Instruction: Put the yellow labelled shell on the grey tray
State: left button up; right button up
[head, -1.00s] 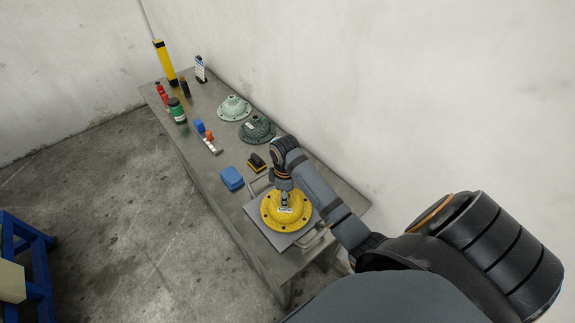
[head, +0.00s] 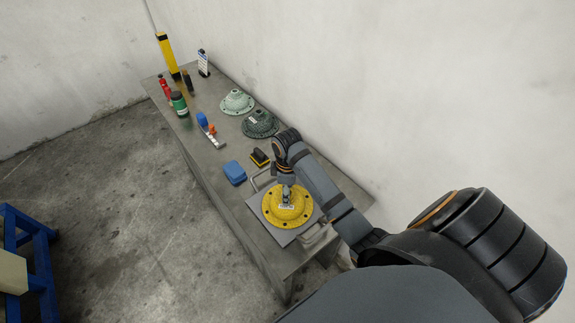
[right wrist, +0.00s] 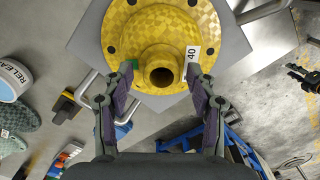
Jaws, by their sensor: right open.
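The yellow shell (head: 299,212), a flanged dome with a white label, lies flange down on the grey tray (head: 284,237) in the head view. In the right wrist view the shell (right wrist: 160,28) shows its round neck opening, a white "40" label and a small green mark. The tray (right wrist: 226,38) shows around its flange. My right gripper (right wrist: 164,72) is open, its two fingers on either side of the neck with visible gaps. In the head view it (head: 287,192) is right over the shell's top. A dark jointed part at the right wrist view's right edge may be my left gripper.
A blue box (head: 234,173) and a black-yellow block (head: 259,158) lie just beyond the tray. A dark green shell (head: 259,124) and a pale green shell (head: 237,102) stand farther along the table. The wall runs close along the table's right side.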

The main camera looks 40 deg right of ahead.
notch_tip(320, 180, up, 4)
jog(key=shift+w+r, duration=0.1)
jog(key=shift+r, duration=0.15)
notch_tip(320, 180, up, 7)
jog(key=p, duration=0.6)
jog(key=shift+f, duration=0.1)
